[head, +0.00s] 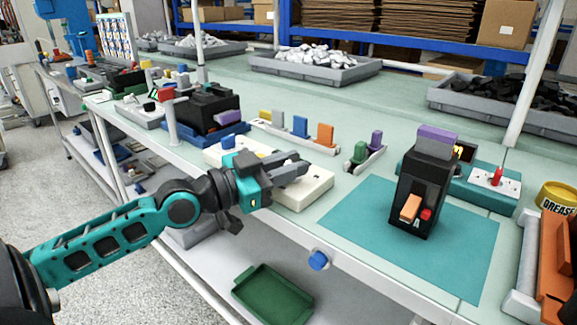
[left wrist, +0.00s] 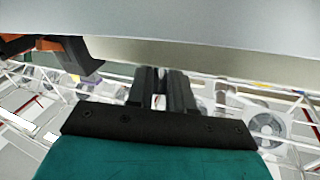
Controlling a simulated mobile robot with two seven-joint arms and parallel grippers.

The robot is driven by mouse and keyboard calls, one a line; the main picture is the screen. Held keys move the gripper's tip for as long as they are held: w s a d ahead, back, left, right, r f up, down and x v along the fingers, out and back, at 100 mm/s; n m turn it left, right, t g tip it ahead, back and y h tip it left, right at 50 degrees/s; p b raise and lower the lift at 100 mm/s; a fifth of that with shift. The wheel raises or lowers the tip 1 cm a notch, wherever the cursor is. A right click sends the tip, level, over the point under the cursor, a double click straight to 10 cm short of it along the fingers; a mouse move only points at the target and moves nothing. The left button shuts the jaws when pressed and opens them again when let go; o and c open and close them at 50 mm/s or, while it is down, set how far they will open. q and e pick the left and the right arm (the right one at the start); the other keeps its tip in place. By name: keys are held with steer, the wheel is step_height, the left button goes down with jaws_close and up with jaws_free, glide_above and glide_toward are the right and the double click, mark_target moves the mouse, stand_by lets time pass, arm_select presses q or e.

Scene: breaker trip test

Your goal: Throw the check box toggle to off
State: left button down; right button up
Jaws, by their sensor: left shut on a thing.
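My left gripper (head: 300,166) reaches in from the left over the long white box (head: 308,191) near the table's front edge. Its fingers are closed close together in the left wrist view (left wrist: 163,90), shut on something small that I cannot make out. The fingers and wrist cover part of the white box. A blue knob (head: 228,142) shows at that box's left end. At the right, a teal box (head: 483,195) has a white panel with an upright red toggle (head: 497,175), well apart from my left gripper.
A black breaker (head: 422,190) with a purple top and an orange lever (head: 410,207) stands on a teal mat (head: 360,235). Coloured blocks stand in a row behind the white box. A yellow grease tin (head: 558,198) is at the right. A green tray (head: 272,294) lies below.

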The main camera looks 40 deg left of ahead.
arm_select(q)
steer(key=c, duration=1.1)
jaws_free()
steer(key=shift+d, duration=0.1)
steer(key=shift+c, duration=0.2)
steer(key=shift+s+f, duration=0.1)
steer(key=shift+s, duration=0.05)
steer(key=shift+b+v, duration=0.65)
steer(key=shift+v, duration=1.2)
steer(key=shift+s+a, duration=0.35)
steer(key=shift+s, duration=0.3)
steer(key=p+v, duration=0.7)
steer(key=shift+s, duration=0.25)
